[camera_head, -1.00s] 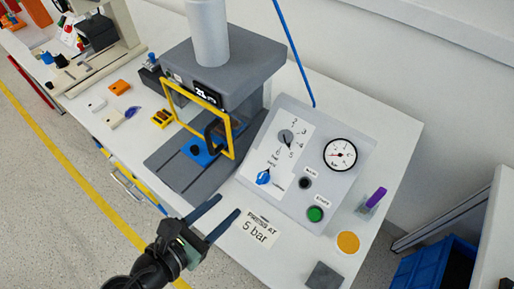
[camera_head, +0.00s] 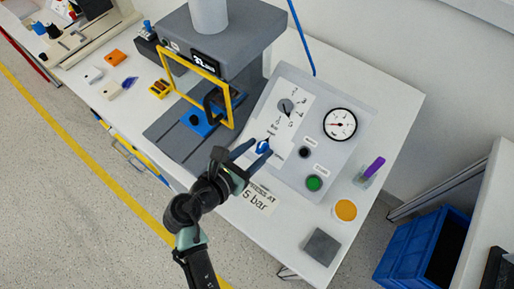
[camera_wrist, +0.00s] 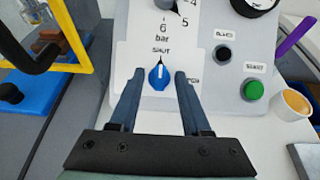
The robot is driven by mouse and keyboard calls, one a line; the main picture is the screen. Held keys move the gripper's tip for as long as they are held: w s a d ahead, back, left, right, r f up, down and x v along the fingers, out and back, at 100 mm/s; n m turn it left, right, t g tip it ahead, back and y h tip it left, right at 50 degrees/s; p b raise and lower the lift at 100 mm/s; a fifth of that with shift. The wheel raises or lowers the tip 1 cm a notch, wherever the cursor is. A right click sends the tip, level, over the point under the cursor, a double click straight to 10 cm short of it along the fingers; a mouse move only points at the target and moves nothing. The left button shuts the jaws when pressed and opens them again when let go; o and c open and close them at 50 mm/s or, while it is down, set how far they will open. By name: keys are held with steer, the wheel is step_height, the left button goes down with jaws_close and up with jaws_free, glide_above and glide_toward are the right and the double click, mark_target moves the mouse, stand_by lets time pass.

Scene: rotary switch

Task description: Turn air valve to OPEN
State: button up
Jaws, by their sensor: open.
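The air valve is a blue knob (camera_head: 263,146) low on the white plate of the grey sloped control panel (camera_head: 345,165). In the wrist view the fingers (camera_wrist: 157,85) flank the knob with a gap on both sides. I see no contact.
Above the valve is a grey selector (camera_head: 286,107) with a number scale. A gauge (camera_head: 340,124), a black button (camera_head: 305,152) and a green button (camera_head: 314,183) sit to the right. The press with its yellow guard (camera_head: 200,85) stands close on the left.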

steer(key=shift+w+d+f, duration=0.15)
steer(key=shift+w, duration=0.05)
jaws_close()
